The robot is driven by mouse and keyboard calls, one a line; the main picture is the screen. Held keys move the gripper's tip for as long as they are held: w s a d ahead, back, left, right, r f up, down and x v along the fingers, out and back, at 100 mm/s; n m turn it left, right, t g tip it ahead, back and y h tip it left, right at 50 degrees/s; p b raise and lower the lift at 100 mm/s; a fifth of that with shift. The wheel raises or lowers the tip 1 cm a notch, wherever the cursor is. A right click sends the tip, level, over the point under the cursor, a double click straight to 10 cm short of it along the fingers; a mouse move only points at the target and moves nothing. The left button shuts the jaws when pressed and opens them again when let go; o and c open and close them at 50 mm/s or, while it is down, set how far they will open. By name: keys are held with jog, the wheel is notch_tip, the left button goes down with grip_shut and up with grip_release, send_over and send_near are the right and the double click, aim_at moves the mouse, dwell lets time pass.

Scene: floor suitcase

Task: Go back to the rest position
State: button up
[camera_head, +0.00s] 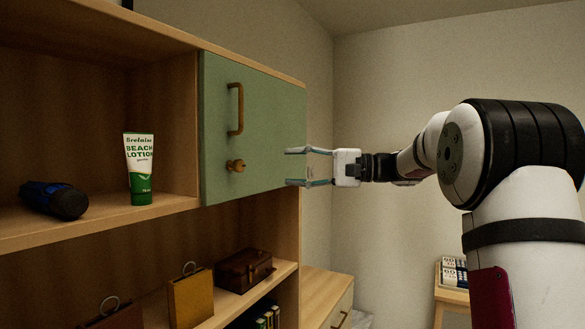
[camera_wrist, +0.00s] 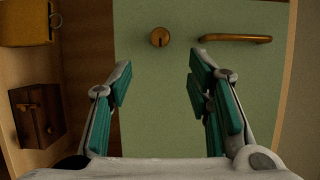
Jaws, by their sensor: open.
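My gripper (camera_head: 297,167) is open and empty, at the right edge of the green cabinet door in the head view. In the wrist view its two fingers (camera_wrist: 160,85) with teal pads are spread apart, with the green door behind them. The green door (camera_head: 270,130) is closed. It has a wooden bar handle (camera_head: 236,109) and a round wooden knob (camera_head: 236,165). In the wrist view the knob (camera_wrist: 160,37) and handle (camera_wrist: 235,38) lie beyond the fingertips, with nothing between the fingers. I cannot tell the exact gap between fingertips and door.
A brown case (camera_head: 244,270) and a yellow box (camera_head: 191,299) are on the lower shelf. A small table (camera_head: 452,295) holds boxes at the lower right. Open space lies right of the cabinet.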

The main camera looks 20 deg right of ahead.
jog(key=s+a+f+n+g+h, duration=0.1)
jog(key=s+a+f+g+h, duration=0.15)
jog(key=s+a+f, duration=0.4)
jog(key=s+a+f+g+h, duration=0.2)
jog(key=s+a+f+h, duration=0.15)
jog(key=s+a, duration=0.45)
jog(key=s+d+f+n+h, duration=0.1)
jog(key=s+f+h, duration=0.3)
jog(key=s, duration=0.5)
jog(key=s+d+f+n+h, duration=0.2)
jog(key=s+f+n+h, duration=0.2)
jog(key=s+f, duration=0.5)
jog(key=shift+s+d+h, duration=0.25)
jog(key=shift+s+h, duration=0.1)
jog(key=shift+h, duration=0.25)
jog(key=shift+t, duration=0.25)
jog(key=shift+c, duration=0.2)
